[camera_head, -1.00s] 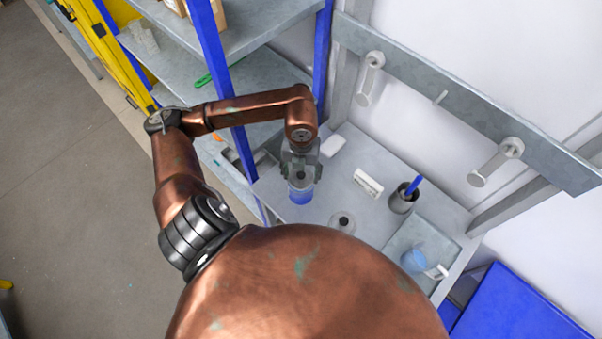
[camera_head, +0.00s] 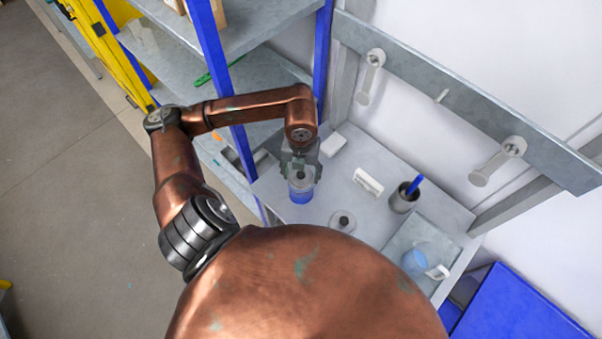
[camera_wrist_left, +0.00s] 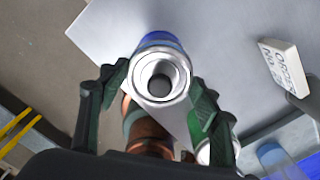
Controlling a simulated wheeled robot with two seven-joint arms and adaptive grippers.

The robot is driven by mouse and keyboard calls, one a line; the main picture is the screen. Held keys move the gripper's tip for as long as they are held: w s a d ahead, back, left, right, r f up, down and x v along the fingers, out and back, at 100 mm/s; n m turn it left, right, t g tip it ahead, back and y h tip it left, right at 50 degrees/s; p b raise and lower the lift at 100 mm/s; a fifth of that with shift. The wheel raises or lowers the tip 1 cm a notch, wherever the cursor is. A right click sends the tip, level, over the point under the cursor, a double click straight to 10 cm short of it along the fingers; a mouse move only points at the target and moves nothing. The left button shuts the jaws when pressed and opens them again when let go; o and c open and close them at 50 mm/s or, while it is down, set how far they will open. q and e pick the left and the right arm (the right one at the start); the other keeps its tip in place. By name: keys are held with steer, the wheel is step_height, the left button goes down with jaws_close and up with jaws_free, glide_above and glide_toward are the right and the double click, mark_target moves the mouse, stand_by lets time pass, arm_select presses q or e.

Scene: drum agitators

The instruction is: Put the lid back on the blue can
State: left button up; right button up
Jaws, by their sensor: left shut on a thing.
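The blue can (camera_head: 301,196) stands upright near the left end of the grey worktop. My left gripper (camera_head: 301,178) points down over the can. Whether the lid is fully seated I cannot tell. My right gripper is not in view.
A white label block (camera_head: 368,182), a dark cup with a blue stick (camera_head: 403,198) and a tray with a pale blue mug (camera_head: 416,261) are to the right. A white block (camera_head: 333,145) lies behind. A blue shelf post (camera_head: 231,95) stands close to my left forearm.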

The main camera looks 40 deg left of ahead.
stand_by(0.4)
arm_select(q)
steer(key=o, duration=1)
steer(key=shift+o, duration=0.5)
steer(key=o, duration=0.4)
steer(key=shift+r, duration=0.1)
